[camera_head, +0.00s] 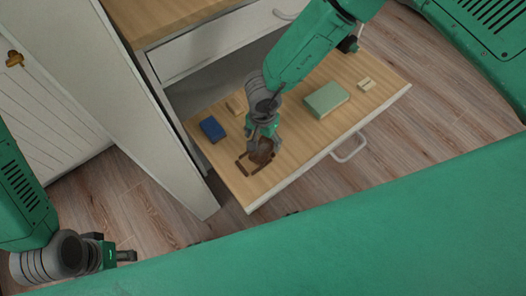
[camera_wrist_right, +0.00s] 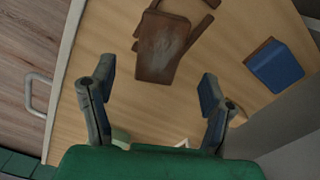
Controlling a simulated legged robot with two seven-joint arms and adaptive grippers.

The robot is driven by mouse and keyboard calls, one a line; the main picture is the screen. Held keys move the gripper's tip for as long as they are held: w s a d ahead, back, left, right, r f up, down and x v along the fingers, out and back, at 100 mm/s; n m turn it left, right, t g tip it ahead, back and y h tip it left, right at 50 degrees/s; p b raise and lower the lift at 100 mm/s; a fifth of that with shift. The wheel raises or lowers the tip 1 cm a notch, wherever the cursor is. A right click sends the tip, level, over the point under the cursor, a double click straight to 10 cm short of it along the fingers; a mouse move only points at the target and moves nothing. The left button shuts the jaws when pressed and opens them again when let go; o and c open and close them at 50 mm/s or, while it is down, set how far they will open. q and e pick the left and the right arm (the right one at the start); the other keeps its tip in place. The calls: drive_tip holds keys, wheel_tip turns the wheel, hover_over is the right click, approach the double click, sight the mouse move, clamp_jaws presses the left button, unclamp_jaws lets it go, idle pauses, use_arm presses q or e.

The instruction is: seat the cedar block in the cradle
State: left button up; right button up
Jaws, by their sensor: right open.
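The cedar block (camera_head: 262,154) is a reddish-brown piece on the light wooden drawer surface. In the right wrist view the block (camera_wrist_right: 160,50) lies just beyond the fingertips, between their lines. The cradle shows as dark brown strips (camera_head: 241,167) around the block; in the wrist view one strip (camera_wrist_right: 202,30) lies to the block's right. The block covers part of the cradle, and I cannot tell whether it sits fully down. My right gripper (camera_head: 263,142) is open above the block; its spread fingers (camera_wrist_right: 155,88) are apart from it. My left gripper (camera_head: 127,255) is low at the left, away from the drawer.
A blue box (camera_head: 212,129), a green box (camera_head: 326,100) and small pale blocks (camera_head: 236,105) (camera_head: 366,84) lie on the open drawer (camera_head: 300,138). A handle (camera_head: 349,148) sticks out from its front. A white cabinet panel (camera_head: 120,85) stands to the left.

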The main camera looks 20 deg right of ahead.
sight(263, 148)
wheel_tip(263, 148, down, 6)
drive_tip(key=b, duration=0.3)
drive_tip(key=shift+a, duration=0.1)
drive_tip(key=shift+r, duration=0.1)
drive_tip(key=c, duration=1.4)
